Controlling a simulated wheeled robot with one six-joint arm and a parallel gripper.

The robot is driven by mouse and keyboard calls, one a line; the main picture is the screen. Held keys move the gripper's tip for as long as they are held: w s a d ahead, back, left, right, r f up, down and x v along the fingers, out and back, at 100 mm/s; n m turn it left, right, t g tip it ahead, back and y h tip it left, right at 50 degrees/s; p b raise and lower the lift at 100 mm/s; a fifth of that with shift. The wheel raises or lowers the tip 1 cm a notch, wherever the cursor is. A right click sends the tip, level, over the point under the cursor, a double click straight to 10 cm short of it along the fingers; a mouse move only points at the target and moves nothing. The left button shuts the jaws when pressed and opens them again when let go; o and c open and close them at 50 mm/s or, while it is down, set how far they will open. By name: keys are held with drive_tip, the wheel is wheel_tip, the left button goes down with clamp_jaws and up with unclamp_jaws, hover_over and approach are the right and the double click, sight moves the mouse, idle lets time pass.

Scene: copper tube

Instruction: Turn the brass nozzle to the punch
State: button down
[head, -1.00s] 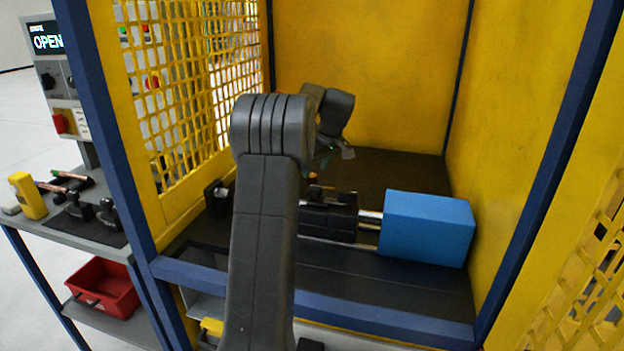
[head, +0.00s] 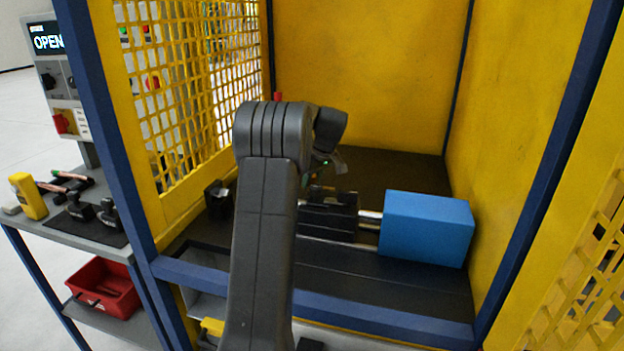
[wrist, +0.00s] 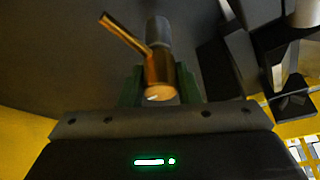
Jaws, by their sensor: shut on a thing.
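In the wrist view the brass nozzle (wrist: 158,72) sits between the two green fingers of my gripper (wrist: 158,88), which are shut on it. Its thin spout points up and left, and its round end faces the camera. A dark grey cylinder (wrist: 158,32) shows right behind the nozzle; I cannot tell whether they touch. In the head view my arm hides most of the gripper and the nozzle. A black clamp block (head: 328,218) and metal rods (head: 368,226) lead to a blue box (head: 427,228). I cannot tell which part is the punch.
Yellow walls and a mesh panel (head: 185,95) enclose the dark bed, with a blue front rail (head: 380,318). A small black block (head: 218,199) stands left of my arm. Outside at left are a bench (head: 60,228) with tools, a red bin (head: 105,288) and a panel reading OPEN (head: 47,42).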

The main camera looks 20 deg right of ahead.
idle(0.3)
drive_tip(key=m+h, duration=0.1)
drive_tip(key=m, duration=0.2)
drive_tip(key=shift+r+m+p, duration=0.1)
drive_tip(key=shift+m+p, duration=0.2)
drive_tip(key=shift+m, duration=0.1)
drive_tip(key=m+h, duration=0.1)
drive_tip(key=m, duration=0.2)
drive_tip(key=shift+m+h+p, duration=0.3)
drive_tip(key=shift+h, duration=0.1)
drive_tip(key=m+h, duration=0.1)
drive_tip(key=m, duration=0.2)
drive_tip(key=shift+m, duration=0.3)
drive_tip(key=shift+m+g+h, duration=0.7)
drive_tip(key=shift+m, duration=1.1)
drive_tip(key=c, duration=1.1)
unclamp_jaws()
drive_tip(key=shift+o, duration=0.2)
